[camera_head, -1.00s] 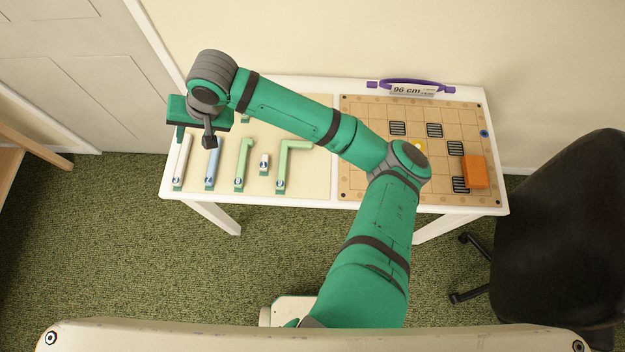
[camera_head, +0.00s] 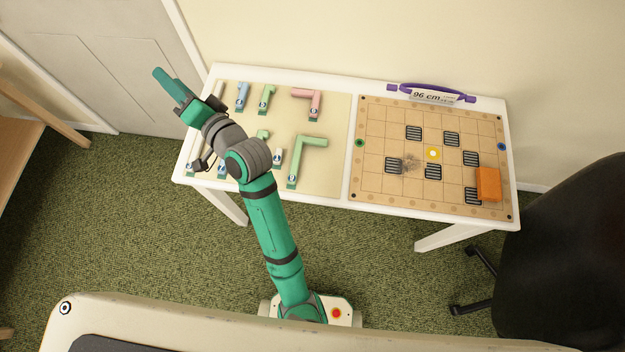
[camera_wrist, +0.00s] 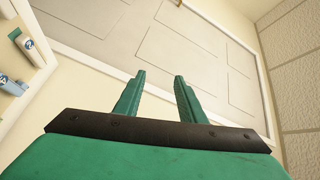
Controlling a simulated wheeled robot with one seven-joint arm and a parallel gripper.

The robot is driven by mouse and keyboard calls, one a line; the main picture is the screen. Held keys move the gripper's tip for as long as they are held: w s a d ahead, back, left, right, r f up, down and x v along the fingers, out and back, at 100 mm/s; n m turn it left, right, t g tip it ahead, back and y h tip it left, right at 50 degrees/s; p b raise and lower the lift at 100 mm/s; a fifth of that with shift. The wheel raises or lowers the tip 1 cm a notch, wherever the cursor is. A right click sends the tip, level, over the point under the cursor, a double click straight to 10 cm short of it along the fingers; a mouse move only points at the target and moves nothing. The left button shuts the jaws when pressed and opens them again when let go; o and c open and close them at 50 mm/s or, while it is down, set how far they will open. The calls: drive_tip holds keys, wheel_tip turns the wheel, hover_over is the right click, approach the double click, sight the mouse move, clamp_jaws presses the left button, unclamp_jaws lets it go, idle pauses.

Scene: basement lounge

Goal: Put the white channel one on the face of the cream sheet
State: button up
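The cream sheet (camera_head: 338,120) covers the left half of the white table and carries several pieces. A white channel (camera_head: 218,90) lies near its back left corner, partly hidden by my gripper. In the wrist view, the table corner shows at the left with a pale piece (camera_wrist: 24,42) and a blue-marked piece. My gripper (camera_head: 160,78) is beyond the table's left edge, its fingers pointing away. The wrist view shows the fingers (camera_wrist: 158,78) apart with nothing between them.
Blue (camera_head: 242,95), green (camera_head: 308,146) and pink (camera_head: 308,101) pieces lie on the cream sheet. A tan grid board (camera_head: 380,130) with dark grilles and an orange block (camera_head: 488,184) fills the right half. A purple-handled "96 cm" tag (camera_head: 432,97) sits behind. A chair (camera_head: 565,240) stands right.

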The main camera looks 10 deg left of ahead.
drive_tip(key=s+d+f+m+t+h, duration=0.2)
drive_tip(key=s+d+f+h, duration=0.5)
drive_tip(key=d, duration=0.4)
drive_tip(key=s+d+f+m+t+h, duration=0.2)
drive_tip(key=s+d+f+t+h, duration=0.15)
drive_tip(key=d+f, duration=0.6)
drive_tip(key=s+d+n+h, duration=0.2)
drive_tip(key=s+d+n, duration=0.1)
drive_tip(key=s+d, duration=0.4)
drive_tip(key=s+d+n+g+h, duration=0.1)
drive_tip(key=s+d+n+h, duration=0.1)
drive_tip(key=s+d+n, duration=0.2)
drive_tip(key=s+d+f, duration=0.1)
drive_tip(key=s+d, duration=0.2)
drive_tip(key=s, duration=0.5)
drive_tip(key=shift+d+n, duration=0.3)
drive_tip(key=shift+w+g, duration=0.15)
drive_tip(key=shift+g, duration=0.1)
